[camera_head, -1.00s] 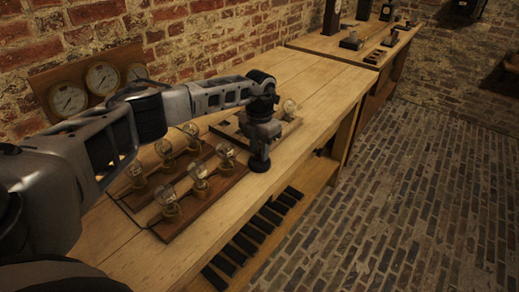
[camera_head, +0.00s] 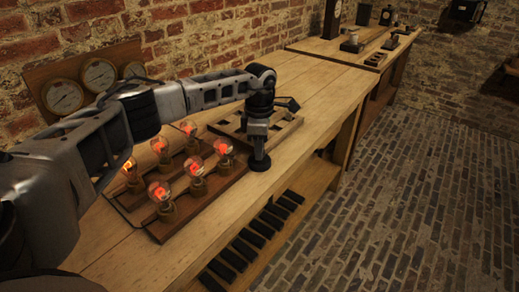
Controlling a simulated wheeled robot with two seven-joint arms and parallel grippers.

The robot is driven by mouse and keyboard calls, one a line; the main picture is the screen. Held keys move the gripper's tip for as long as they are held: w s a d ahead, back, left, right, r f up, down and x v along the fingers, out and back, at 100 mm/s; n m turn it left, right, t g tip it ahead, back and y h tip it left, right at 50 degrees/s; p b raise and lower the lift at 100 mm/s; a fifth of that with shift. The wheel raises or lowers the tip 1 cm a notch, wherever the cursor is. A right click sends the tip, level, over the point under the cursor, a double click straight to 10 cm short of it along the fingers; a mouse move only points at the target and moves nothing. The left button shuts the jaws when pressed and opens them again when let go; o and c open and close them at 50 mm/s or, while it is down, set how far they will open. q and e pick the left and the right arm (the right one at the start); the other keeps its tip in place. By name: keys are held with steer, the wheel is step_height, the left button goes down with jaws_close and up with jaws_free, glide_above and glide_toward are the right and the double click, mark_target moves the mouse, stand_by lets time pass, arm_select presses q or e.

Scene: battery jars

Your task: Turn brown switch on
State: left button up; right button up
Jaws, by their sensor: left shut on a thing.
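My left gripper (camera_head: 257,145) points down at the near edge of the workbench, at the right end of the brown wooden boards. It is shut on a dark round knob (camera_head: 260,163) at its tip. The fingertips are too small and dark to make out. I cannot tell whether the knob belongs to the brown switch, which I do not clearly see. Two rows of glass bulbs (camera_head: 160,191) stand on the brown boards (camera_head: 205,202) to the left of the gripper, and their filaments glow orange-red. My right gripper is not in view.
A wooden frame (camera_head: 289,128) lies on the workbench (camera_head: 325,85) behind the gripper. A panel of round gauges (camera_head: 64,97) leans against the brick wall. Dark flat blocks (camera_head: 249,246) lie on the lower shelf. A second bench with small devices stands at the back.

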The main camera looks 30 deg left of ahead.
arm_select(q)
steer(key=m+b, duration=0.1)
steer(key=m, duration=0.2)
steer(key=shift+m, duration=1.5)
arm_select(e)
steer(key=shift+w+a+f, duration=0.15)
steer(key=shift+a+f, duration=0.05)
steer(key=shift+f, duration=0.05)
arm_select(q)
steer(key=shift+r+m, duration=0.1)
steer(key=shift+m, duration=0.2)
steer(key=o, duration=1)
step_height(320, 180, up, 16)
steer(key=shift+b, duration=0.4)
